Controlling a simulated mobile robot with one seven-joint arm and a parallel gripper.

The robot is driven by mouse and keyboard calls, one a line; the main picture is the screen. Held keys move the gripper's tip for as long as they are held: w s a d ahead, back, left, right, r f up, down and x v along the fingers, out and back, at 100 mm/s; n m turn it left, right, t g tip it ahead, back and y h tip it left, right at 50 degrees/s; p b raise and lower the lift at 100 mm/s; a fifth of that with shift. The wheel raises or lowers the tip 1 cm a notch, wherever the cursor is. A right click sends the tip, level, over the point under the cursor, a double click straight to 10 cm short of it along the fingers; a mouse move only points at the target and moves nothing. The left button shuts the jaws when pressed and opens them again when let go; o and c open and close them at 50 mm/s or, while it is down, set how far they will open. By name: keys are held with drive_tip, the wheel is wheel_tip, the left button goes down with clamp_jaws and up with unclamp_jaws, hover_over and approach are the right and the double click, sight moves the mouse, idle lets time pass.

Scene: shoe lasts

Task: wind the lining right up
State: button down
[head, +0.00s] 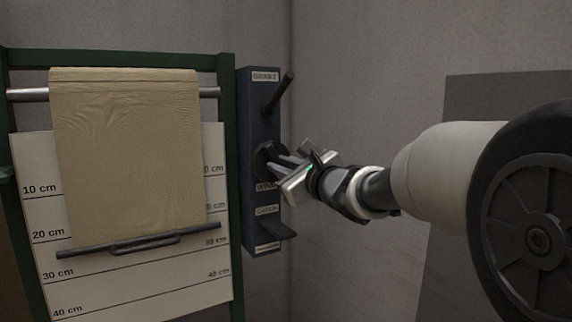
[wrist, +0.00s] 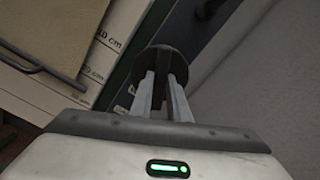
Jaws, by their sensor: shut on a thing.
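The tan lining (head: 125,150) hangs from a metal roller (head: 27,95) in a dark green frame. Its dark bottom bar (head: 90,248) with a handle lies between the 20 cm and 30 cm lines of the white scale board (head: 95,288). A dark control panel (head: 261,120) stands right of the frame. My gripper (head: 277,163) is shut on the dark round knob (head: 262,158) at mid panel, whose label below is partly legible. In the wrist view the fingers (wrist: 164,82) close on a stem in front of the knob's disc (wrist: 160,58).
A lever (head: 279,92) under the label BRAKE slants up to the right. A lower dark lever (head: 280,231), by a label that seems to read CATCH, juts right. The grey wall (head: 390,50) is behind. A dark wheel (head: 537,240) fills the right edge.

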drive_tip(key=m, duration=0.3)
drive_tip(key=shift+m, duration=0.4)
drive_tip(key=m, duration=0.3)
drive_tip(key=shift+p, duration=0.3)
drive_tip(key=shift+m+p, duration=0.35)
drive_tip(key=shift+m, duration=1.35)
drive_tip(key=shift+m+p, duration=0.5)
drive_tip(key=shift+m, duration=1.2)
